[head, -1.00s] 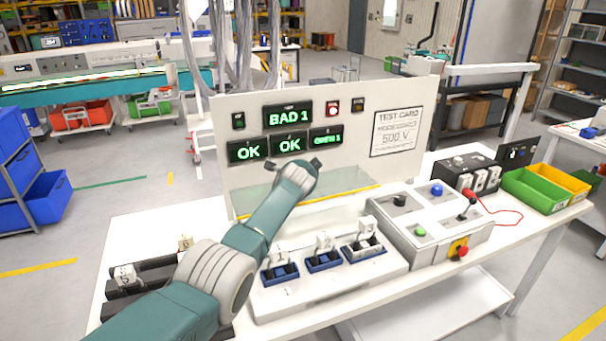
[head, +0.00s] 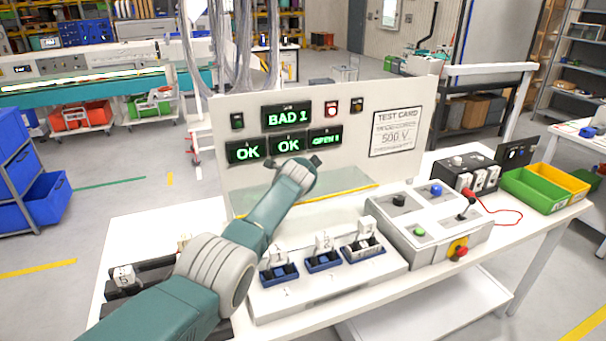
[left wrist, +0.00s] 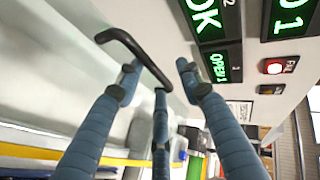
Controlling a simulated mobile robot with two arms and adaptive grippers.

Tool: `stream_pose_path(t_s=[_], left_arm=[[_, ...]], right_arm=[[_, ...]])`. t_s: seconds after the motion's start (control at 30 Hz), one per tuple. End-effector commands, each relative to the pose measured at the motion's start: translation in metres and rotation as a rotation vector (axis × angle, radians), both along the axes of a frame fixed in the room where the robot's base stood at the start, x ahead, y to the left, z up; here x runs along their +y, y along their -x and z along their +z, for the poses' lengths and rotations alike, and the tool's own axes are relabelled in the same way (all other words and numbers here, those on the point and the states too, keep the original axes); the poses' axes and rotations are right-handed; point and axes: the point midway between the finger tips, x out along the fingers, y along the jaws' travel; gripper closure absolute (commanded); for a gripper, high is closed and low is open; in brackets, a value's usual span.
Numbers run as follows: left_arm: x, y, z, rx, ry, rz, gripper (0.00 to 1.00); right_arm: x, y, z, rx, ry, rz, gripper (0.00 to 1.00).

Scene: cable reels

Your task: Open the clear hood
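The clear hood (head: 345,182) is a see-through greenish panel with a yellow strip along its edge, low in front of the white display board. My left arm and wrist cover part of it in the head view. In the left wrist view a bent black handle (left wrist: 135,48) reaches in among the blue-grey fingers of my left gripper (left wrist: 158,80). The fingers are spread, with no clear grip on the handle. In the head view my left gripper (head: 300,168) is at the hood, its fingers mostly hidden behind the wrist. My right gripper is out of view.
The white display board (head: 230,185) shows green readouts and a lit red lamp (head: 331,108). Numbered fixtures (head: 322,260) stand in front of the hood. A grey control box (head: 430,225) with buttons and a lever is to the right, beside green and yellow bins (head: 535,190).

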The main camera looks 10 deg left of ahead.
Motion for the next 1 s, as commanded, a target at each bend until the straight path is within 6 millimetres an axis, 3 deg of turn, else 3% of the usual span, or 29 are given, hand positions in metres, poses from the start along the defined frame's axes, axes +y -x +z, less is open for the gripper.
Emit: stream_pose_path(t_s=[0.03,0.47,1.0], left_arm=[[0.005,-0.004,0.014,-0.022,-0.010,0.001,0.65],[0.000,0.016,0.022,-0.021,-0.011,0.002,0.65],[-0.012,0.077,0.047,-0.013,-0.009,0.002,0.65]], right_arm=[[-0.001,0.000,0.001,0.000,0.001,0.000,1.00],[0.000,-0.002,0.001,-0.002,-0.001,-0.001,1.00],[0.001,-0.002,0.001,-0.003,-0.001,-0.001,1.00]])
